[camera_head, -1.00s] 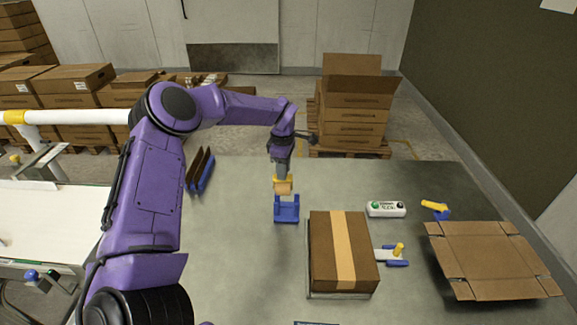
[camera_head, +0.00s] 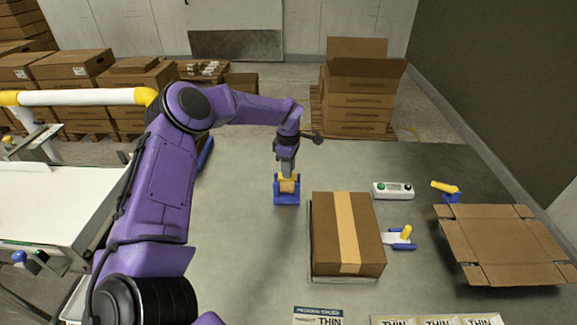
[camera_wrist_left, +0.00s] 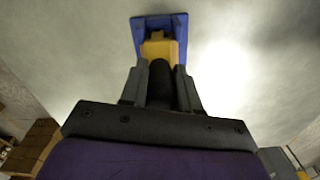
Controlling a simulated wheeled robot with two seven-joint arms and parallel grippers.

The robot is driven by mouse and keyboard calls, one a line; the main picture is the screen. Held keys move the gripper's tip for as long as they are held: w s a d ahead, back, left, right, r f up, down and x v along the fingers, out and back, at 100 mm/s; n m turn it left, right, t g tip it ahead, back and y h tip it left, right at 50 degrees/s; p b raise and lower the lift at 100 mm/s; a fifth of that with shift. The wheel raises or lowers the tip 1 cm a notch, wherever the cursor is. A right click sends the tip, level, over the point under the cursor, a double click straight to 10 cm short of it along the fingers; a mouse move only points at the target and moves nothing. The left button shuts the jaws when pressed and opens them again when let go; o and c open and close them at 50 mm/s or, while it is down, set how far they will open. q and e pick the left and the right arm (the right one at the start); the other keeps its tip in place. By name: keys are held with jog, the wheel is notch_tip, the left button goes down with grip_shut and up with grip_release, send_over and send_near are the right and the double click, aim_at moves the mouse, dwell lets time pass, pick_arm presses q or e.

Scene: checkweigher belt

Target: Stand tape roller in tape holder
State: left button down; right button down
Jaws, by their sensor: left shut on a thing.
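The tape roller (camera_head: 287,186) is yellow with a tan roll of tape. It sits low, between the side walls of the blue tape holder (camera_head: 286,199) on the table. In the left wrist view the yellow roller (camera_wrist_left: 158,48) shows against the blue holder (camera_wrist_left: 137,28). My left gripper (camera_head: 287,174) points down over the holder and is shut on the roller's top part. Whether the roller rests on the holder's floor is hidden. My right gripper is not in view.
A taped carton (camera_head: 318,238) stands right of the holder, with a yellow-handled tool (camera_head: 405,236) beside it. A flattened carton (camera_head: 500,245) lies at the right. A button box (camera_head: 393,190) is behind. A white conveyor (camera_head: 60,205) runs at the left.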

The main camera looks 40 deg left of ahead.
pick_arm(q)
jog(key=shift+s+r, duration=0.15)
jog(key=c, duration=0.9)
grip_release()
jog(key=shift+c, duration=0.2)
jog(key=shift+o, duration=1)
notch_tip(320, 180, up, 10)
jog(key=shift+f+b, duration=0.25)
jog(key=shift+b, duration=0.85)
jog(key=shift+r, duration=0.5)
jog(key=shift+f, duration=0.1)
